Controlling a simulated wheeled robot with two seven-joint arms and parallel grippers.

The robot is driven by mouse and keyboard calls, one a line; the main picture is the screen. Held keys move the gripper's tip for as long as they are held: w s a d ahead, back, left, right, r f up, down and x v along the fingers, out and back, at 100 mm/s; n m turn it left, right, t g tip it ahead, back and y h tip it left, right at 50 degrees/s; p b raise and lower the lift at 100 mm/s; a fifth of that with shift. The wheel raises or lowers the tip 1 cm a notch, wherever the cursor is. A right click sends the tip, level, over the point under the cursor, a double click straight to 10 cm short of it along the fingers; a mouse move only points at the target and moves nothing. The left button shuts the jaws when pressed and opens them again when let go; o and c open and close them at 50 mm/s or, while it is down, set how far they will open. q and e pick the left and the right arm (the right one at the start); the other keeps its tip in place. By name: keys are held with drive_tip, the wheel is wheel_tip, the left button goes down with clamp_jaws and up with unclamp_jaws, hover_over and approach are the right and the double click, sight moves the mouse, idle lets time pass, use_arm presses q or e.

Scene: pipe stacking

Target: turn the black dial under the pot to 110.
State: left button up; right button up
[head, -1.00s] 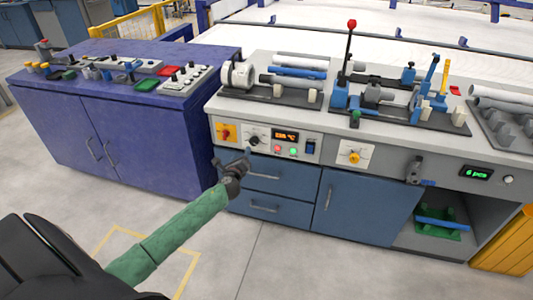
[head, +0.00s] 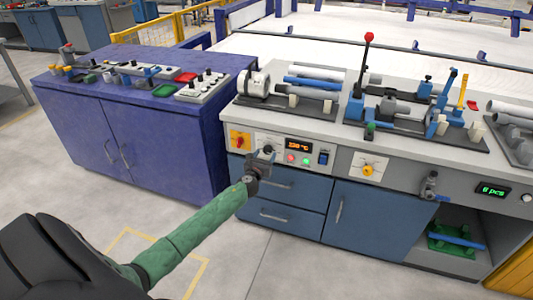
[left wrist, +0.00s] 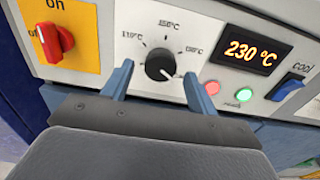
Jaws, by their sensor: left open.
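The black dial (left wrist: 160,64) sits on a light panel in the left wrist view, with 110, 150 and 190 °C marks around its upper side. Its white pointer line points to the lower right, away from the 110 mark. The pot (head: 254,84) stands on the bench above the panel. My left gripper (left wrist: 158,71) is open and empty, its two blue-grey fingers on either side of the dial's lower part. Whether they touch it I cannot tell. In the head view my left gripper (head: 261,156) partly covers the dial. My right gripper is not in view.
The orange display (left wrist: 250,50) reads 230 °C. A red switch (left wrist: 52,42) on a yellow plate is left of the dial. Red and green lights and a blue switch (left wrist: 286,87) are on the right. Blue drawers (head: 290,183) lie below the panel.

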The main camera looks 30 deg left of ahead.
use_arm(q)
drive_tip(key=shift+x, duration=1.2)
drive_tip(key=c, duration=1)
